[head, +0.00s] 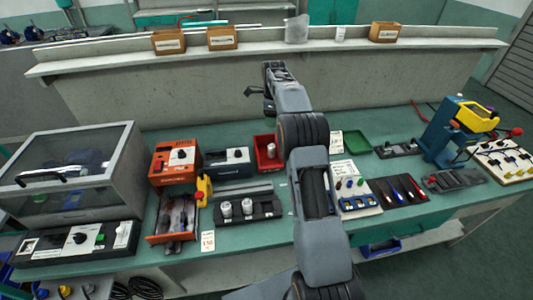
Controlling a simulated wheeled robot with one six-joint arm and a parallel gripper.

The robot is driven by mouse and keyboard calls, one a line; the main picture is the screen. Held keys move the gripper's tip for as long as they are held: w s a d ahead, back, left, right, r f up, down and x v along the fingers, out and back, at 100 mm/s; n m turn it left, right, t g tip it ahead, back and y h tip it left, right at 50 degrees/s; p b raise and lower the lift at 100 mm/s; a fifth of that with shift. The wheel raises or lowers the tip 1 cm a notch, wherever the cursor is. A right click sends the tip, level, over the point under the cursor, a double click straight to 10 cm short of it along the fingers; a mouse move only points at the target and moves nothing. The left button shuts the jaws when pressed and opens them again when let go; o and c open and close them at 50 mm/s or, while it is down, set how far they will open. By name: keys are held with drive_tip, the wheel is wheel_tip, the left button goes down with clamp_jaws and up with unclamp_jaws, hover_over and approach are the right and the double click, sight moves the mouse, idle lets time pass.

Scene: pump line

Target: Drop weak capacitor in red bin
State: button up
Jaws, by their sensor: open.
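The red bin (257,166) stands on the green bench top, left of my arm. A small pale object (271,150) shows inside it; I cannot tell whether it is a capacitor. Two silver-white cylinders, which look like capacitors, stand upright in a black holder (262,207): a left one (226,209) and a right one (247,206). I cannot tell whether either is the weak one. My gripper (252,92) is raised in front of the back wall, beyond and above the red bin. It is open, and I see nothing held in it.
An orange tester (174,164) and a dark meter (228,163) stand left of the bin. A clear-lidded box (75,170) fills the left end. A green tray (356,142), a screwdriver mat (397,190) and a blue press (447,130) are on the right.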

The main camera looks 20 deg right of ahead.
drive_tip(key=shift+r, duration=1.25)
drive_tip(key=s+a+f+n, duration=0.2)
drive_tip(key=s+f+n, duration=0.25)
drive_tip(key=n, duration=0.65)
drive_tip(key=s+a+r+n+t, duration=0.1)
drive_tip(key=s+a+n, duration=0.3)
drive_tip(key=s, duration=0.6)
drive_tip(key=s+a+r+n+t, duration=0.1)
drive_tip(key=s+a+r+n, duration=0.2)
drive_tip(key=s, duration=0.6)
drive_tip(key=s+a+r+n+t, duration=0.2)
drive_tip(key=s+n, duration=0.4)
drive_tip(key=s, duration=0.4)
drive_tip(key=a+r, duration=0.1)
drive_tip(key=a, duration=0.1)
drive_tip(key=shift+s+a+r+n, duration=0.15)
drive_tip(key=shift+s+a+n, duration=0.15)
drive_tip(key=shift+s+a, duration=0.05)
